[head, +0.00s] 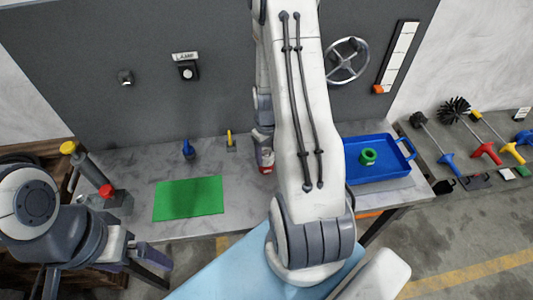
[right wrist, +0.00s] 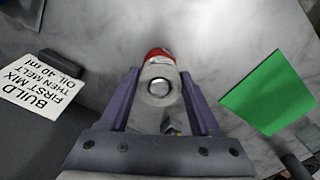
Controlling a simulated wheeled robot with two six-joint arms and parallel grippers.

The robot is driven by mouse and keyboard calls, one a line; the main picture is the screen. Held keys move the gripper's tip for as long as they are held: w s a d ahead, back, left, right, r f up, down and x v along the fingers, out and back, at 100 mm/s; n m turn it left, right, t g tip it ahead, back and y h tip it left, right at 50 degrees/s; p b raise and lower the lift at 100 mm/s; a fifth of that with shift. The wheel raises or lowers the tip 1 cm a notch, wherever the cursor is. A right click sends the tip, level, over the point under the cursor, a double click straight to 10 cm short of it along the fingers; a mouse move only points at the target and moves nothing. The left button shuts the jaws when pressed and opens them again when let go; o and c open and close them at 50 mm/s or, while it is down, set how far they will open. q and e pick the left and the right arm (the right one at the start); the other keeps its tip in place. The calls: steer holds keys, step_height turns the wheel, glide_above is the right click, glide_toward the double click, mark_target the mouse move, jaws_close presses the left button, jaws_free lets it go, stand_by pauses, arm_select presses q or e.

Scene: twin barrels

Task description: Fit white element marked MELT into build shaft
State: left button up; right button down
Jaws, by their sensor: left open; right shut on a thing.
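My right gripper (right wrist: 160,98) is shut on a pale grey-white cylindrical piece (right wrist: 158,78) with a round end facing the wrist camera and a red part beyond it. In the head view this white and red piece (head: 266,158) shows over the grey bench, mostly behind my right arm. I cannot read MELT on it, so I cannot tell if it is the white element. My left gripper (head: 143,256) is open and empty at the lower left, in front of the bench. I cannot make out the build shaft for certain.
A green mat (head: 188,199) lies on the bench, with a dark grey device (head: 93,170) with yellow and red knobs to its left. A blue tray (head: 376,177) holds a green ring (head: 368,157). A card (right wrist: 42,82) reads "BUILD FIRST MIX THEN MELT OIL 40 ml". Several tools lie far right.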

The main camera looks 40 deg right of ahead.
steer(key=shift+f, duration=0.1)
steer(key=shift+c, duration=0.2)
jaws_free()
step_height(320, 180, up, 11)
steer(key=b, duration=0.1)
steer(key=shift+f, duration=0.2)
steer(key=shift+f, duration=0.1)
step_height(320, 180, down, 10)
steer(key=shift+f+p, duration=0.25)
steer(key=shift+p, duration=0.25)
steer(key=shift+r+p, duration=0.35)
steer(key=shift+r, duration=0.25)
